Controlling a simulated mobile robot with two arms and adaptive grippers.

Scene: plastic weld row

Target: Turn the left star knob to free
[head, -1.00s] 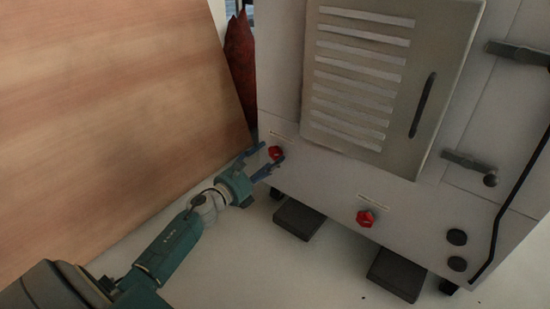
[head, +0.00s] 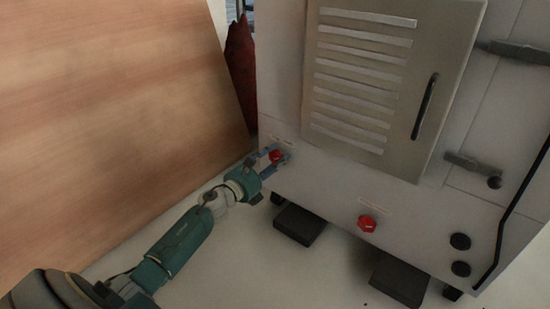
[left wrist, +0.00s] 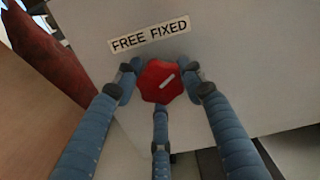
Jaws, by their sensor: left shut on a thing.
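The left star knob (head: 276,156) is red and sits low on the left of the cabinet front. In the left wrist view the same knob (left wrist: 161,82) shows a pale mark slanting up to the right, toward FIXED on the "FREE FIXED" label (left wrist: 149,34) above it. My left gripper (head: 277,157) has its blue fingers around the knob and is shut on it; the fingers also show in the left wrist view (left wrist: 160,85). A second red star knob (head: 367,223) sits to the right under its own label. My right gripper is not in view.
The grey cabinet (head: 285,95) has a louvred door (head: 365,80) with a black handle (head: 424,106). A wooden panel (head: 110,110) stands close on the left. Dark feet pads (head: 299,224) stick out below. Pale floor lies open in front.

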